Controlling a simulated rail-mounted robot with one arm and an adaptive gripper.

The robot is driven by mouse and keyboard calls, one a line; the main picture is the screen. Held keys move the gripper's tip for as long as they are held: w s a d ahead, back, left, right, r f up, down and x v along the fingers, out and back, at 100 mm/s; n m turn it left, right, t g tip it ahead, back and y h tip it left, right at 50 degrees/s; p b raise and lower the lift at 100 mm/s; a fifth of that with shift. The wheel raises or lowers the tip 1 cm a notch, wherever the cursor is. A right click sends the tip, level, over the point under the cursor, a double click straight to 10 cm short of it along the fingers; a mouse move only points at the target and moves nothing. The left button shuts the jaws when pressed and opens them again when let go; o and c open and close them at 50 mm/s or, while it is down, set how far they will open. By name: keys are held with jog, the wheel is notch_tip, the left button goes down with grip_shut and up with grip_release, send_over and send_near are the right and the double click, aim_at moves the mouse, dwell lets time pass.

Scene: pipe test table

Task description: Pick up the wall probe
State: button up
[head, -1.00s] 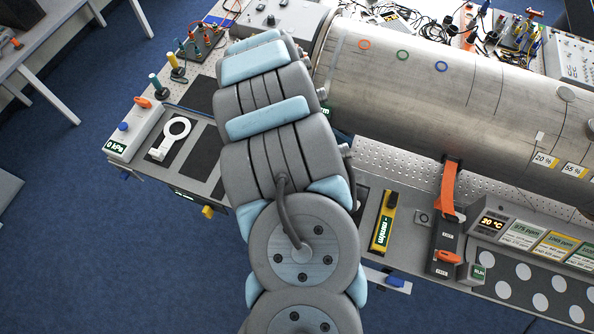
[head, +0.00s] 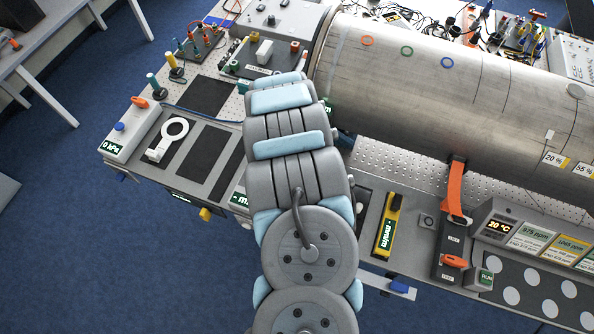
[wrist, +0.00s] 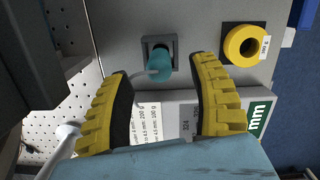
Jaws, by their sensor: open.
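In the wrist view, a teal round-ended piece (wrist: 159,64), which I take to be the wall probe, sits in a dark square socket (wrist: 160,46) on a grey panel. A thin pale lead curves near its left side. My gripper (wrist: 162,78) has its two yellow ribbed fingers open, with the teal piece beyond and between the tips. I cannot tell how far off it is; neither finger appears to touch it. In the head view my arm hides the gripper and this piece.
Beside the right finger is a yellow ring (wrist: 242,45) with a tag. A white labelled box with a green mm display (wrist: 260,115) lies below the fingers. A large metal pipe (head: 450,100) stands right of my arm. A white ring-headed tool (head: 171,138) lies on the left panel.

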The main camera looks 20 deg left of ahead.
jog(key=shift+f, duration=0.45)
jog(key=shift+f, duration=0.1)
jog(key=shift+w+f+p, duration=0.15)
jog(key=shift+f+p, duration=0.5)
jog(key=shift+f, duration=1)
jog(key=shift+d+f, duration=0.2)
jog(key=shift+f, duration=0.6)
grip_shut()
